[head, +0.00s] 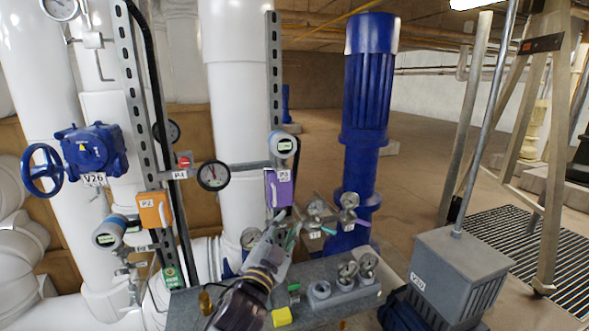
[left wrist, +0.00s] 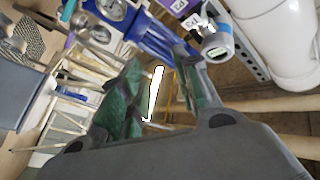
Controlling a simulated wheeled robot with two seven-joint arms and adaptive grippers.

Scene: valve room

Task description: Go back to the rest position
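My left gripper (head: 284,226) is above the grey bench in the head view, just below a purple box (head: 278,188) on the upright rail. In the left wrist view its two green-padded fingers (left wrist: 160,80) stand apart with nothing between them. A bright white strip shows through the gap, in the background. I cannot tell from the head view whether the fingertips touch the purple box. My right gripper is in neither view.
The grey bench (head: 207,285) carries gauges in a holder (head: 345,293), a yellow block (head: 281,316) and a green block. A blue pump (head: 368,90) stands behind. A grey box (head: 458,275) is at right. White pipes, a blue valve (head: 92,150) and an orange box (head: 154,209) are left.

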